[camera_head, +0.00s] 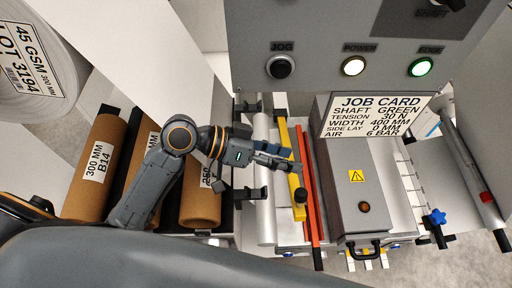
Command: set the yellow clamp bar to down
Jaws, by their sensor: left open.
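The yellow clamp bar (293,209) is a long narrow bar on the machine bed, running from the back toward the front. A black knob (300,195) sits on its front part. My left gripper (291,160) is open, with its fingers at the bar's middle, behind the knob. The fingers hide part of the bar. I cannot tell whether they touch it. Whether the bar is up or down is hard to judge from this angle. My right gripper is not in view.
An orange-red bar (310,200) lies close to the right of the yellow bar. A grey box (361,190) with a job card (376,116) stands right of that. Brown rolls (94,167) lie at left. A control panel (350,45) hangs above.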

